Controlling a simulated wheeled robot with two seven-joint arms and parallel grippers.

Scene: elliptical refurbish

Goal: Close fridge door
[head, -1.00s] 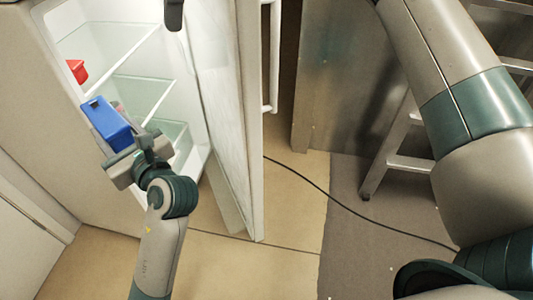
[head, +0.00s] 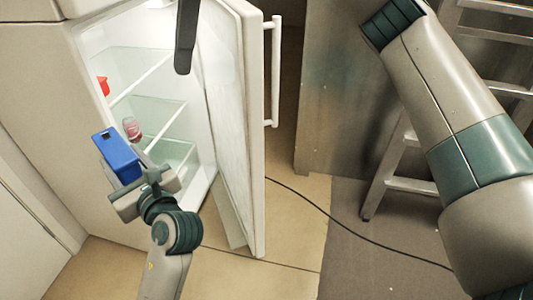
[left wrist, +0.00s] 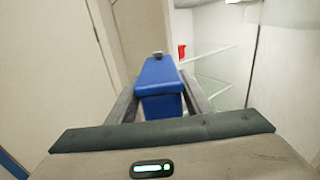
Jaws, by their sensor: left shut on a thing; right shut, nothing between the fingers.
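The fridge (head: 72,110) stands at the left in the head view with its door (head: 250,125) open wide. The door's white handle (head: 275,75) is on its outer face, to the right. My left gripper (head: 130,183) is shut on a blue box (head: 118,157) and holds it in front of the fridge opening, left of the door. The box also shows between the fingers in the left wrist view (left wrist: 160,80). My right gripper (head: 184,62) shows only as a dark finger part at the top, in front of the door's upper inner side; it is shut and empty.
Glass shelves (head: 155,110) hold a red item (head: 103,86) and a small jar (head: 132,128). A black cable (head: 320,205) crosses the floor. A steel panel (head: 335,110) and a metal ladder-like frame (head: 385,165) stand right of the door. The floor below the door is clear.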

